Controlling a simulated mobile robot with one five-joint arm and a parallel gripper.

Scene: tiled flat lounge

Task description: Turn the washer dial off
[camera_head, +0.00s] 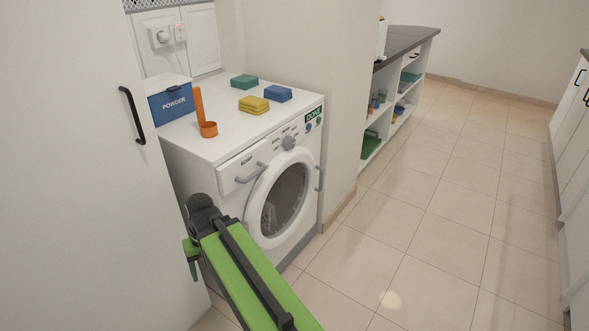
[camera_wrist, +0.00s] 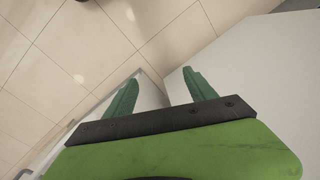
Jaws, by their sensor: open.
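The white washer (camera_head: 245,165) stands between a tall white cabinet and a wall, with its round door closed. Its grey dial (camera_head: 289,142) sits on the front panel, above the door and left of a green display reading "DONE". I cannot tell the dial's exact setting. My gripper (camera_head: 192,262) is in front of the washer's lower left side, below and apart from the dial, partly hidden by my green arm. In the wrist view my gripper (camera_wrist: 161,90) shows two green fingers spread apart with nothing between them. The dial is not in the wrist view.
On the washer top are a blue powder box (camera_head: 171,104), an orange scoop (camera_head: 208,129) and several sponges (camera_head: 254,105). A tall white cabinet (camera_head: 70,160) with a black handle stands close at left. Tiled floor (camera_head: 430,220) is clear at right.

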